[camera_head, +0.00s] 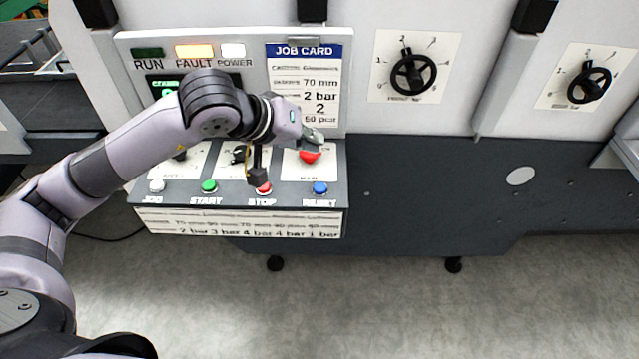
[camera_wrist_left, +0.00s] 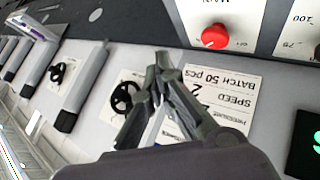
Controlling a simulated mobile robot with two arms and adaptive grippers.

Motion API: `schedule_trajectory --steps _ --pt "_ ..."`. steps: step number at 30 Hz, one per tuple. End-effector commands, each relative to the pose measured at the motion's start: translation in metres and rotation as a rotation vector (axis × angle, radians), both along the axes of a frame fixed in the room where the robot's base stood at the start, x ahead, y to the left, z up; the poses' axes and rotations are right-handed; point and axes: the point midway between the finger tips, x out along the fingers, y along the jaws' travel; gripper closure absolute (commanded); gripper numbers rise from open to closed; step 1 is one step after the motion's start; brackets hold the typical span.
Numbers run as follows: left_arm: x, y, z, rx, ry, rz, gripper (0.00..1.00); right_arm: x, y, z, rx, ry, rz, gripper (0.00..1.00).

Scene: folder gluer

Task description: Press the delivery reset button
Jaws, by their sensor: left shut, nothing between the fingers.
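A blue button (camera_head: 320,188) sits at the right end of the button row on the control panel's sloped shelf. Its label is blurred but looks like RESET. My left gripper (camera_head: 314,137) is shut and empty, in front of the job card's lower edge and close above the red knob (camera_head: 310,157). In the head view it appears above the blue button, apart from it. In the left wrist view the closed fingers (camera_wrist_left: 163,62) point toward the panel, with the red knob (camera_wrist_left: 215,36) to their right. The blue button is not visible there. My right gripper is not in view.
A red STOP button (camera_head: 264,188), green START button (camera_head: 209,187) and white JOG button (camera_head: 157,186) share the row. The orange FAULT lamp (camera_head: 194,51) is lit. Black handwheels (camera_head: 413,72) are at right. My left forearm covers part of the panel.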

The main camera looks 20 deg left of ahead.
Motion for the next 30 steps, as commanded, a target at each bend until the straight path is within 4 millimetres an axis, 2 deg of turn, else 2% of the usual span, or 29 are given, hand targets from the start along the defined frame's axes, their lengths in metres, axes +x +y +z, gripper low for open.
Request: schedule_trajectory --steps 2,5,12,15,21,25,30 --pt "0.000 -0.001 -0.003 -0.002 0.001 -0.001 1.00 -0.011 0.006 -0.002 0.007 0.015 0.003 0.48" --pt "0.000 -0.001 -0.012 -0.004 0.004 -0.001 1.00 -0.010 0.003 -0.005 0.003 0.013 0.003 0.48" --pt "-0.001 -0.001 -0.046 -0.002 0.005 0.000 1.00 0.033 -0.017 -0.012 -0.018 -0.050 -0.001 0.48" --pt "0.000 -0.001 -0.061 -0.004 0.005 -0.001 1.00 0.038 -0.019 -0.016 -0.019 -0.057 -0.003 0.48" --pt "0.001 -0.001 -0.083 -0.003 0.000 -0.001 1.00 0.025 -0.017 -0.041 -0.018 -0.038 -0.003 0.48" --pt "0.000 -0.001 -0.087 -0.003 0.000 -0.001 1.00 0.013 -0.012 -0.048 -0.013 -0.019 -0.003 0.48" --pt "0.000 -0.001 -0.088 -0.003 0.000 -0.001 1.00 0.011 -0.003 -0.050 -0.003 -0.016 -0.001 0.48"
